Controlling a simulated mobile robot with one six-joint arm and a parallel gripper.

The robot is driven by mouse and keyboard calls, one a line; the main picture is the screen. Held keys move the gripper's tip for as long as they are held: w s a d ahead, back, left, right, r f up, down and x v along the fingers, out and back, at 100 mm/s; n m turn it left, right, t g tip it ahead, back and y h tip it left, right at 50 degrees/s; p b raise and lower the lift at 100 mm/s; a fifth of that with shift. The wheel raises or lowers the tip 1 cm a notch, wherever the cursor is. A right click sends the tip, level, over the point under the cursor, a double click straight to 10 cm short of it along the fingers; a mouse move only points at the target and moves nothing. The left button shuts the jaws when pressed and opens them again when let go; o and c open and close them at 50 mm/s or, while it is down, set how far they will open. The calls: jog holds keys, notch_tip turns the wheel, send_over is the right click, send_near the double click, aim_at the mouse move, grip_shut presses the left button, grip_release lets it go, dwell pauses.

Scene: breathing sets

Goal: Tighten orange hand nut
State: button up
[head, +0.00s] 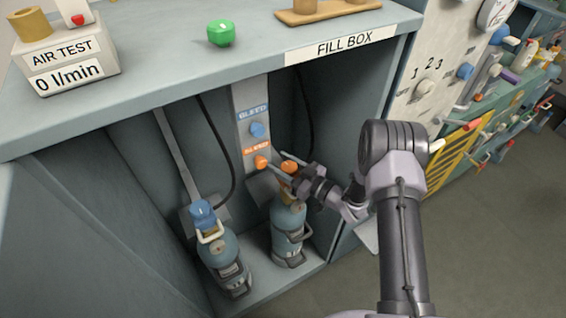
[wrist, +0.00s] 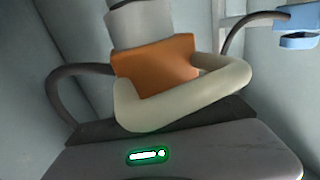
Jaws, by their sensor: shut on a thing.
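The orange hand nut (head: 289,166) sits above the right blue-grey cylinder (head: 288,235) inside the fill box. My gripper (head: 283,163) reaches in from the right, shut on the orange nut, with one finger on each side of it. In the wrist view an orange part (wrist: 150,65) with a cream loop handle (wrist: 190,95) fills the middle, below a grey cylindrical piece. The fingertips cannot be made out clearly in the wrist view.
A left cylinder (head: 225,262) carries a blue hand nut (head: 203,212). Blue (head: 257,130) and orange (head: 261,162) bleed knobs sit on the back panel, the orange one close to my fingers. Dark hoses hang beside. The box's right wall (head: 350,130) is near my arm.

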aim_at(297, 172)
jog(key=shift+s+n+g+y, duration=0.15)
jog(key=shift+n+g+y, duration=0.55)
jog(key=shift+g, duration=0.4)
jog(key=shift+a+n, duration=0.1)
jog(key=shift+n, duration=0.2)
jog(key=o, duration=1.4)
jog(key=shift+c, duration=0.2)
jog(key=p+v, duration=0.3)
jog(key=v, duration=0.4)
jog(key=shift+r, duration=0.15)
jog(key=shift+s+d, duration=0.1)
jog(key=shift+d, duration=0.15)
